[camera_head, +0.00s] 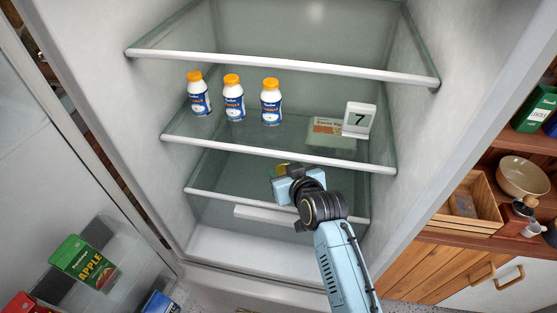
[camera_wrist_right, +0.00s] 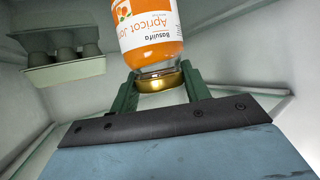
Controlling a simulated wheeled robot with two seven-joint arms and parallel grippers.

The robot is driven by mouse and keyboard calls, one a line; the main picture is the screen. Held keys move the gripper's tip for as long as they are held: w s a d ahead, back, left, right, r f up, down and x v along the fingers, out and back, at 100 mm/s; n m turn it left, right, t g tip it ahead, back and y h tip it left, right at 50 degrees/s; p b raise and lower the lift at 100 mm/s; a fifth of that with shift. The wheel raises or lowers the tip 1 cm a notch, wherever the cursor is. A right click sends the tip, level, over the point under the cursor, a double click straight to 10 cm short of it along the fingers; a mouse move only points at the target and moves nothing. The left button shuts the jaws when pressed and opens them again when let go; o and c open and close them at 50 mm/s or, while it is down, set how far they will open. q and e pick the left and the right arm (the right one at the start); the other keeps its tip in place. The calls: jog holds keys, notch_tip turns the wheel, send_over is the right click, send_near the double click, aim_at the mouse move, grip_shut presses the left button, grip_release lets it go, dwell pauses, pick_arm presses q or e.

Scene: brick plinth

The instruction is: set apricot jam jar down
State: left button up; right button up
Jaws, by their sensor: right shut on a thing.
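The apricot jam jar (camera_wrist_right: 148,28) has orange contents, a white label and a gold lid. In the right wrist view it is between the green fingers of my right gripper (camera_wrist_right: 165,85), which is shut on it at the lid end. In the head view my right gripper (camera_head: 284,178) reaches into the open fridge near the lower glass shelf, and mostly hides the jar; a bit of yellow lid (camera_head: 282,167) shows. I cannot tell whether the jar touches a shelf. My left gripper is not in view.
Several white bottles with orange caps, among them one bottle (camera_head: 234,98), stand on the shelf above. A "7" sign (camera_head: 359,120) and a flat package (camera_head: 326,126) are to their right. An egg holder (camera_wrist_right: 62,55) shows in the wrist view. An apple carton (camera_head: 83,262) is in the door.

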jog(key=w, duration=0.1)
jog(key=w+a, duration=0.1)
jog(key=w, duration=0.1)
jog(key=shift+w+a+r, duration=0.1)
jog(key=shift+w+a, duration=0.2)
jog(key=shift+w, duration=0.1)
jog(key=shift+w+a, duration=0.1)
jog(key=shift+w, duration=0.15)
jog(key=shift+s+f, duration=0.15)
jog(key=shift+f, duration=0.15)
jog(key=shift+f, duration=0.2)
jog(key=o, duration=1.3)
jog(key=shift+r, duration=0.1)
